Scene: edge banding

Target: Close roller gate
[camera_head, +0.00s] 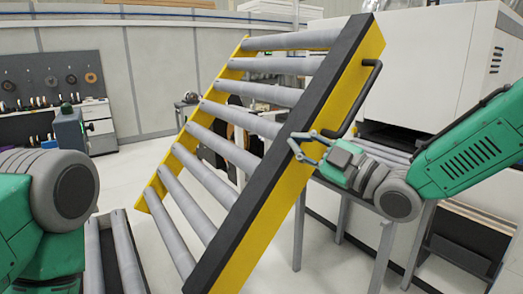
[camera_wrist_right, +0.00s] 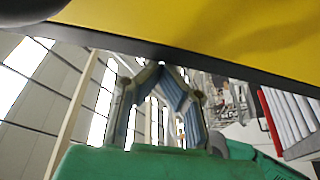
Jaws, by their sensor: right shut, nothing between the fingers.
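The roller gate (camera_head: 265,175) stands raised and steeply tilted in the middle of the head view, with grey rollers between yellow sides and a black edge strip. A dark bent handle (camera_head: 366,98) sticks out from its right yellow side. My right gripper (camera_head: 297,146) is shut and empty, its fingertips at the gate's right side just below the handle; I cannot tell whether they touch it. In the right wrist view, the fingertips (camera_wrist_right: 160,68) meet under the yellow side (camera_wrist_right: 215,30) with its dark edge. Only part of my left arm shows; its gripper is out of view.
A large white machine (camera_head: 430,60) stands behind on the right, with a fixed roller conveyor (camera_head: 385,152) on grey legs in front. More rollers (camera_head: 125,250) lie low at the bottom left. Open floor and a tool wall (camera_head: 55,75) are at the left.

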